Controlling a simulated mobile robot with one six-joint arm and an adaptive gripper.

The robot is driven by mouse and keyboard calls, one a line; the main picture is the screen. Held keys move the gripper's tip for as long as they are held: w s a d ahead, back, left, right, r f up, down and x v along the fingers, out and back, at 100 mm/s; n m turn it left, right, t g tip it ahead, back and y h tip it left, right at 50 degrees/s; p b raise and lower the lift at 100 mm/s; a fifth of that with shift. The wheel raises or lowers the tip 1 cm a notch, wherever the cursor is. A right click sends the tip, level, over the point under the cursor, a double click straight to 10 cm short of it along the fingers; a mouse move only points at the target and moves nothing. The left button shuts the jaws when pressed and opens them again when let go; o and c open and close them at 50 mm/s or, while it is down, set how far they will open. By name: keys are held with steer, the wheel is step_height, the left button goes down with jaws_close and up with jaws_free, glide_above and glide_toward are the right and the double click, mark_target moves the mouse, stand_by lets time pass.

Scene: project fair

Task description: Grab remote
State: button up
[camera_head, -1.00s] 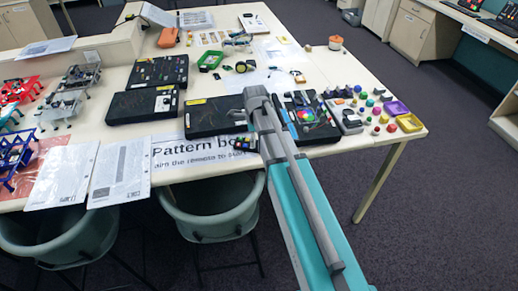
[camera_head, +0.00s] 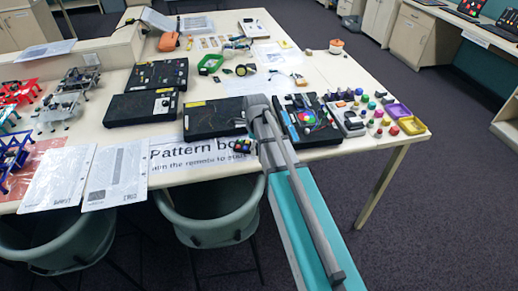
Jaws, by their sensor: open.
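A small dark remote with coloured buttons (camera_head: 242,146) lies at the table's front edge, on the white "Pattern" sheet (camera_head: 195,160), just left of my arm. My arm reaches up from the bottom right, and its grey link stands in front of the table edge. My gripper (camera_head: 262,152) shows only in small part, low beside the remote and mostly hidden by my own arm. It is open and empty. I cannot make out its fingertips or whether they touch the remote.
Black boards (camera_head: 216,118) lie just behind the remote. Green chairs (camera_head: 212,215) stand under the front edge. Papers (camera_head: 116,177) lie at left.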

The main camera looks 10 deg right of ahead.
steer(key=c, duration=1)
steer(key=shift+r, duration=0.15)
steer(key=shift+c, duration=0.2)
step_height(320, 180, up, 3)
steer(key=p, duration=0.3)
steer(key=s+r+p, duration=0.9)
steer(key=s+p, duration=0.1)
steer(key=s, duration=0.4)
steer(key=shift+d+r, duration=0.15)
steer(key=shift+r, duration=0.2)
